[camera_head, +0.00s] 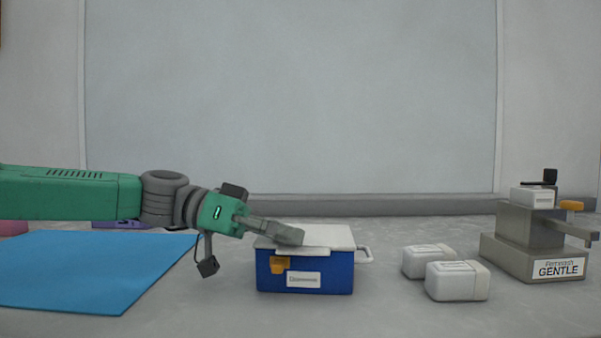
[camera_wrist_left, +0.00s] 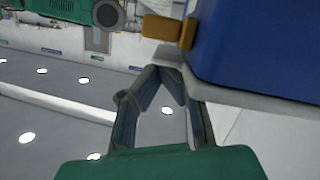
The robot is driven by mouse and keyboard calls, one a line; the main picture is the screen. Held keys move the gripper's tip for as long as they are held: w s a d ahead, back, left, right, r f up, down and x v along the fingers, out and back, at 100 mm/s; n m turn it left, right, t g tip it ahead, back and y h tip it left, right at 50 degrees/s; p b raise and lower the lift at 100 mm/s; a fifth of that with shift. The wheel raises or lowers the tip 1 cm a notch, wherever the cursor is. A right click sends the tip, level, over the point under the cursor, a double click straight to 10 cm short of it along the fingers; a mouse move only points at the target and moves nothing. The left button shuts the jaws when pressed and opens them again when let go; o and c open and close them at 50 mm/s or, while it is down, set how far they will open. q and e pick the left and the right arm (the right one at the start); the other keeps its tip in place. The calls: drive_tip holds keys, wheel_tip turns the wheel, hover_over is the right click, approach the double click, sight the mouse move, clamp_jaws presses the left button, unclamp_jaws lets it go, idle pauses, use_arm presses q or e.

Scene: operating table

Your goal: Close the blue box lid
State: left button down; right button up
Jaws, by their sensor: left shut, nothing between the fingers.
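The blue box (camera_head: 330,279) stands on the table in the head view, with a yellow-orange latch and a white label on its front. Its white lid (camera_head: 335,237) lies flat over the top and looks closed. My left gripper (camera_head: 295,236) is shut and empty, with its fingertips at the lid's front left part, seemingly touching it. In the left wrist view the blue box (camera_wrist_left: 255,50) fills the upper right, with its orange latch (camera_wrist_left: 168,31) beside the shut fingertips (camera_wrist_left: 172,55). My right gripper is in neither view.
A blue mat (camera_head: 90,270) lies at the left. Two white containers (camera_head: 428,260) (camera_head: 458,281) stand right of the box. A grey device (camera_head: 535,245) with a "GENTLE" label stands at the far right. The table in front of the box is clear.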

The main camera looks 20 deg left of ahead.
use_arm(q)
drive_tip(key=shift+d+f, duration=0.25)
drive_tip(key=shift+f, duration=0.1)
drive_tip(key=shift+s, duration=0.1)
drive_tip(key=shift+f, duration=0.2)
